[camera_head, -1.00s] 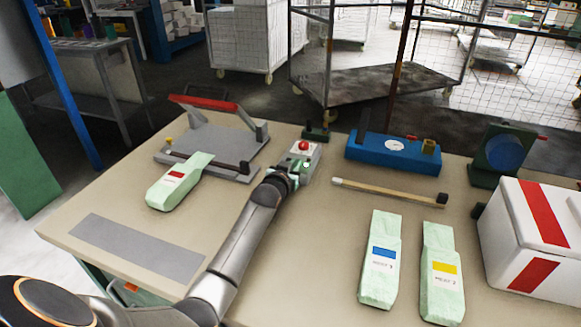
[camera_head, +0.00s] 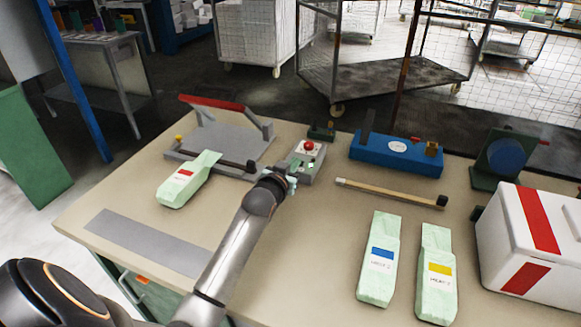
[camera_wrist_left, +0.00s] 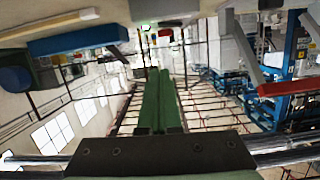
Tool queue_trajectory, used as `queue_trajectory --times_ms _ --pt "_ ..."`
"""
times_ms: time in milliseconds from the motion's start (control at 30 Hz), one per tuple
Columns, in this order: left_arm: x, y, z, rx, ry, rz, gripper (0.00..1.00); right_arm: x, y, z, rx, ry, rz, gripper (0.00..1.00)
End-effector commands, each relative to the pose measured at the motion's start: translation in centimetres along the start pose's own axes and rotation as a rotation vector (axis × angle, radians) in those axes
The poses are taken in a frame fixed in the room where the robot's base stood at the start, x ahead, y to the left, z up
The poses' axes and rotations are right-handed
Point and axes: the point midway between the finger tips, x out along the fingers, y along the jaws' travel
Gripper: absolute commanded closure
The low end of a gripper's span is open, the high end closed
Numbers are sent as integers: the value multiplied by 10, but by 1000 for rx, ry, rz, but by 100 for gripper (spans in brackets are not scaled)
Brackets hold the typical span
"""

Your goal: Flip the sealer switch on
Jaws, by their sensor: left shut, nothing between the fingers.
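The sealer (camera_head: 225,140) is a grey plate machine with a raised red handle bar, at the back left of the table. To its right stands a small grey control box (camera_head: 305,172) with a red button (camera_head: 309,146) on top and a small green spot on its face. I cannot make out the switch's position. My left gripper (camera_head: 288,182) is at the box's near left side, partly overlapping it in view; contact cannot be told. In the left wrist view its green fingers (camera_wrist_left: 158,100) are shut with nothing between them. My right gripper is not in view.
A green-white bag with a red label (camera_head: 186,180) lies by the sealer. Two more bags (camera_head: 379,262) (camera_head: 437,278), a wooden-handled tool (camera_head: 390,192), a blue device (camera_head: 396,157) and a white-red box (camera_head: 530,240) are to the right. The table's middle is clear.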

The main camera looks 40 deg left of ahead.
Motion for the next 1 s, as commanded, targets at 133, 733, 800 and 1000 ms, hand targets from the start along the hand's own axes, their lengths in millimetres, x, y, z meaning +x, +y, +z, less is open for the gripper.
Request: queue_trajectory --times_ms 133,733,800,1000 --pt "-17 0 1 0 0 0 100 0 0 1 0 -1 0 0" --pt "-27 0 0 -1 0 0 100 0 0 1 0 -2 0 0" --pt "-27 0 0 -1 0 0 100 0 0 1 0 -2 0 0" --pt "-27 0 0 0 0 0 100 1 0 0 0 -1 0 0"
